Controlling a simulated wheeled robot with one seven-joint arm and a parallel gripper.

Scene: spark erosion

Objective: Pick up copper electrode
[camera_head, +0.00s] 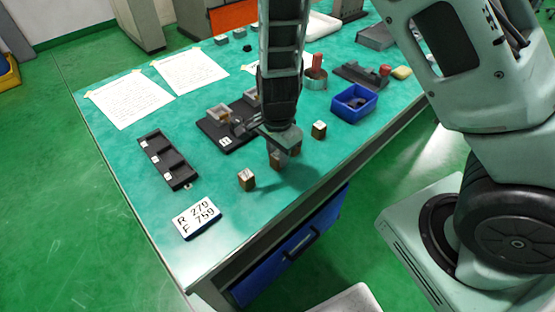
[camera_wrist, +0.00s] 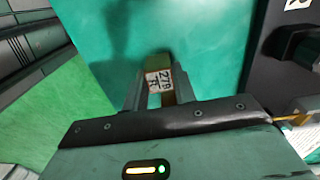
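A small block with a white marked top (camera_wrist: 158,82) and brownish sides sits between the two fingers of my gripper (camera_wrist: 159,85) in the wrist view. It looks like a copper electrode. The fingers flank it closely, with little or no gap visible; whether they press on it is unclear. In the head view my gripper (camera_head: 279,148) points down at the table, with the block (camera_head: 277,159) at its fingers, partly hidden. I cannot tell if it touches the table. Two similar brown blocks stand apart: one at the front left (camera_head: 247,180), one at the right (camera_head: 319,130).
A dark fixture (camera_head: 222,134) stands behind my gripper. A blue bin (camera_head: 354,104) stands at the right. The table's front edge is close.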

